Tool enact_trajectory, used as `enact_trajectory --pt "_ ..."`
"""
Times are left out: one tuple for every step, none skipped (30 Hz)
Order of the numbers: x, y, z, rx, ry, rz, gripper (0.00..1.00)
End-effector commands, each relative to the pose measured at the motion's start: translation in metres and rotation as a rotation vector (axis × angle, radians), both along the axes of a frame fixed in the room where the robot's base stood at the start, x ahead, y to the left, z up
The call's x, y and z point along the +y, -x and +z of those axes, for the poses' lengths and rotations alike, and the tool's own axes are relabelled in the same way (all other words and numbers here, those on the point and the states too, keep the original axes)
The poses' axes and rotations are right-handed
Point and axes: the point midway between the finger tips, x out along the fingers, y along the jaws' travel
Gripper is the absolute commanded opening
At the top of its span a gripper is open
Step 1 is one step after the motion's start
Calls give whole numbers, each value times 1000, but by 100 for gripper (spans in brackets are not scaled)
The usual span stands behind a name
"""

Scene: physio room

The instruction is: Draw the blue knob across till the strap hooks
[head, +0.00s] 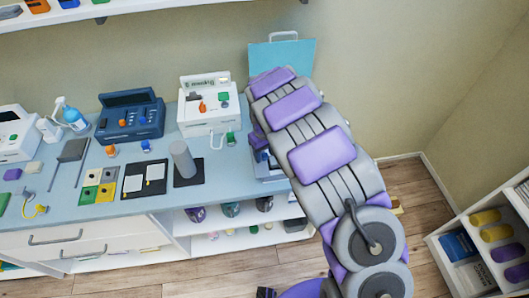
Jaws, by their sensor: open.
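A small blue knob (145,146) shows at the front of a dark blue device (130,116) on the counter, left of my arm. It is too small to make out its shape. I cannot make out a strap or its hook. My gripper (258,146) is at the far end of my purple and grey arm, near the counter's right end. It is mostly hidden by the arm, and I see nothing held in it. It is open and well to the right of the blue knob.
A white device (209,103) with a green knob (231,138) stands between the dark blue device and my arm. A grey cylinder (183,158), a blue spray bottle (72,115) and several small items crowd the counter (120,210). A shelf unit (468,262) stands at right.

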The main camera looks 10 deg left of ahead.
Motion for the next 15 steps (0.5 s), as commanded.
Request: enact_trajectory --pt "0 0 0 0 0 0 50" --pt "0 0 0 0 0 0 50" --pt "0 0 0 0 0 0 50" --pt "0 0 0 0 0 0 50" --pt "0 0 0 0 0 0 50" --pt "0 0 0 0 0 0 46" --pt "0 0 0 0 0 0 43" --pt "0 0 0 0 0 0 40" --pt "0 0 0 0 0 0 36" --pt "0 0 0 0 0 0 33" --pt "0 0 0 0 0 0 31" --pt "0 0 0 0 0 0 27" --pt "0 0 0 0 0 0 24" --pt "0 0 0 0 0 0 21" --pt "0 0 0 0 0 0 17"
